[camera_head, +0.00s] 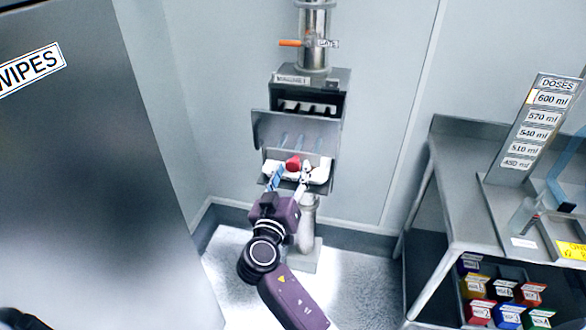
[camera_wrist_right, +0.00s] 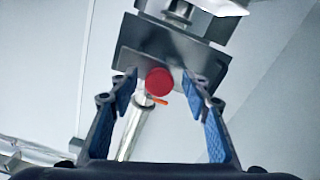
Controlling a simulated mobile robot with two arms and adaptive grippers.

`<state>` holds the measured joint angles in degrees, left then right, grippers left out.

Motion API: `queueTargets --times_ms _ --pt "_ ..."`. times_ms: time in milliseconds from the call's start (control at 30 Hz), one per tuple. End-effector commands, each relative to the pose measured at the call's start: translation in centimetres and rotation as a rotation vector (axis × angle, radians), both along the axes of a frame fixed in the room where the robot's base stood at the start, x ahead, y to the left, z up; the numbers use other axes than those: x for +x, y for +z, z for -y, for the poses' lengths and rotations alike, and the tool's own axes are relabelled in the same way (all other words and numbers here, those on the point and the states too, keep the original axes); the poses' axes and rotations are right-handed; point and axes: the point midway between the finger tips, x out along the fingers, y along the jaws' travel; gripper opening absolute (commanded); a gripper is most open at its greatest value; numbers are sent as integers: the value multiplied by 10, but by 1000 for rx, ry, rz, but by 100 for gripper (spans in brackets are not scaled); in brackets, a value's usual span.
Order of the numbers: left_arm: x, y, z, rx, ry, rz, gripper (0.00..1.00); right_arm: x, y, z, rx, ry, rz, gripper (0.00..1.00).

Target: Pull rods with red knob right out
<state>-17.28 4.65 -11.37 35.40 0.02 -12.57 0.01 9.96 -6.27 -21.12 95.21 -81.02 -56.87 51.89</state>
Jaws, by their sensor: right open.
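A round red knob (camera_head: 293,163) shows at the front of the powder sifter (camera_head: 312,80) in the head view. In the right wrist view the red knob (camera_wrist_right: 159,82) lies between the two spread fingers, and no finger clearly touches it. White parts (camera_head: 320,172) sit beside the knob on the sifter's front. My right gripper (camera_head: 289,181) is open at the knob, with its blue-padded fingers on either side; it shows also in the wrist view (camera_wrist_right: 162,90). The rods behind the knob are mostly hidden. My left gripper is not in view.
The sifter has an open slotted box (camera_head: 310,104) and a tilted grey flap (camera_head: 268,128). An orange handle (camera_head: 290,43) is on the pipe above. A steel table (camera_head: 455,200) with a doses sign and coloured boxes stands right. A large grey cabinet (camera_head: 80,180) is left.

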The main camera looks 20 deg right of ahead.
Motion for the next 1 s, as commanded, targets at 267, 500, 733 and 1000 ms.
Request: queueTargets --times_ms 267,500,733,1000 --pt "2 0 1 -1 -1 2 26 -39 -1 -26 2 1 -4 44" --pt "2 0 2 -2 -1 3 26 -50 -1 -33 1 -2 -1 44" --pt "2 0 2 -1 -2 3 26 -49 -1 -33 1 -2 -1 44" --pt "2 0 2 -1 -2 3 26 -47 -18 -35 -4 17 -42 44"
